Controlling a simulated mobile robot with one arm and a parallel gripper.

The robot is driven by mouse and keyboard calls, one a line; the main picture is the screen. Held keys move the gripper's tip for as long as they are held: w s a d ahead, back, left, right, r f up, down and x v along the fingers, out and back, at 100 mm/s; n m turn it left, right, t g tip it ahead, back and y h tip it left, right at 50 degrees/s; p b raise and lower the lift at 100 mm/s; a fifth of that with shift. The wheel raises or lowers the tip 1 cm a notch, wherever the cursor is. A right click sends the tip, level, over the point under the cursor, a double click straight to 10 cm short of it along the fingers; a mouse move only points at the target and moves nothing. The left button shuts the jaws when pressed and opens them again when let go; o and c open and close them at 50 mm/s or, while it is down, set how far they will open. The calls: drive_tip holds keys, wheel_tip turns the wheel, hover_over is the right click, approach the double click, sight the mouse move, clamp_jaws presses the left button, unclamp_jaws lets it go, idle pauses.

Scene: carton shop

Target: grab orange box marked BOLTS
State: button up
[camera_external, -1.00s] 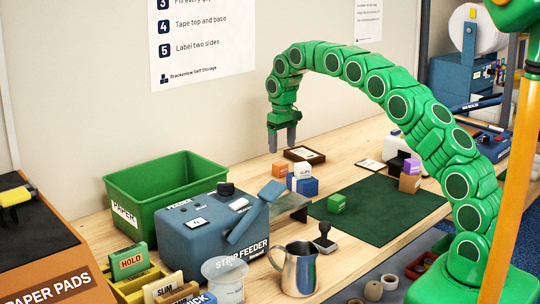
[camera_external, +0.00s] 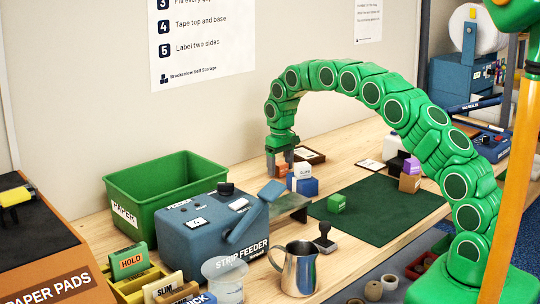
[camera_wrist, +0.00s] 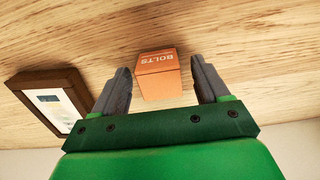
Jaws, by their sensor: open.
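The orange box marked BOLTS (camera_wrist: 158,78) stands on the wooden bench in the wrist view, with its lettering upside down. My gripper (camera_wrist: 160,82) is open, with one grey finger on each side of the box and a visible gap to each. In the external view my gripper (camera_external: 279,165) is low over the bench beside a small cluster of boxes. There the orange box (camera_external: 281,169) shows only partly, behind or between the fingers.
A white box (camera_external: 302,171) and a blue box (camera_external: 308,186) stand close to the orange one. The blue strip feeder (camera_external: 205,235) stands in front.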

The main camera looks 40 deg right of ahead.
sight(280, 163)
drive_tip(key=c, duration=1.1)
drive_tip(key=shift+c, duration=0.2)
drive_tip(key=shift+r, duration=0.1)
drive_tip(key=shift+r, duration=1.65)
drive_tip(key=s+r, duration=0.9)
drive_tip(key=s, duration=0.5)
drive_tip(key=shift+a+r, duration=0.3)
drive_tip(key=shift+a, duration=0.05)
